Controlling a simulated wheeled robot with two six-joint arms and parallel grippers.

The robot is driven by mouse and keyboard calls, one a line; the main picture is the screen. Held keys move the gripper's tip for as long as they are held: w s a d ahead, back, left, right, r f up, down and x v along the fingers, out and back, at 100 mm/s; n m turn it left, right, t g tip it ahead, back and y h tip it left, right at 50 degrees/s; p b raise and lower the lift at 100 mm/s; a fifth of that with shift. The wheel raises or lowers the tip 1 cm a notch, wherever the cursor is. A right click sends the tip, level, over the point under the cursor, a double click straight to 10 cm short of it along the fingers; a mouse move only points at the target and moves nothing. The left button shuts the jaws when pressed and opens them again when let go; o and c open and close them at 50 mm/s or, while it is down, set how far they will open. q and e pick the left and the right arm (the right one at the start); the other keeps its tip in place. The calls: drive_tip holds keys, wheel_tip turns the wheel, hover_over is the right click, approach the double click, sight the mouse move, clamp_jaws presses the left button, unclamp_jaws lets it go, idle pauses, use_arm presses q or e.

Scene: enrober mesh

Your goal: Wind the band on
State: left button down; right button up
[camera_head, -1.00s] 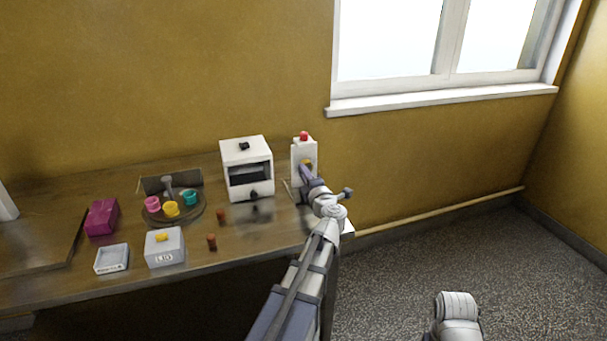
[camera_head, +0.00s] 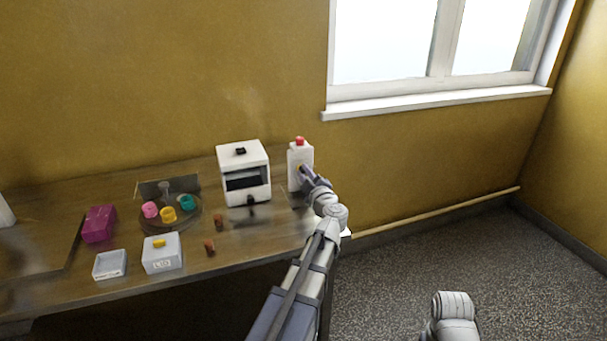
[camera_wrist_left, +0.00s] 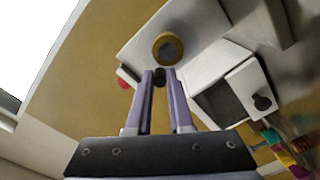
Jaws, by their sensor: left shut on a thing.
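A white upright box (camera_head: 294,156) with a red button (camera_head: 299,140) on top stands at the right end of the table. In the left wrist view, its face carries a round yellow disc (camera_wrist_left: 169,49) with a grey centre. My left gripper (camera_head: 303,170) is in front of this face. How the knob joins the disc is hidden. A white machine (camera_head: 243,158) with a dark front opening stands left of the box. I cannot make out a band.
On the table (camera_head: 110,287) are a turntable with pink, yellow and teal cups (camera_head: 169,214), a magenta box (camera_head: 99,223), a grey tray (camera_head: 109,264), a lidded grey box (camera_head: 162,253) and two small brown pieces (camera_head: 209,247).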

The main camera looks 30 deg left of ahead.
idle(0.3)
use_arm(q)
drive_tip(key=c, duration=0.8)
unclamp_jaws()
drive_tip(key=v, duration=0.7)
drive_tip(key=shift+s+d, duration=0.2)
drive_tip(key=shift+d, duration=0.15)
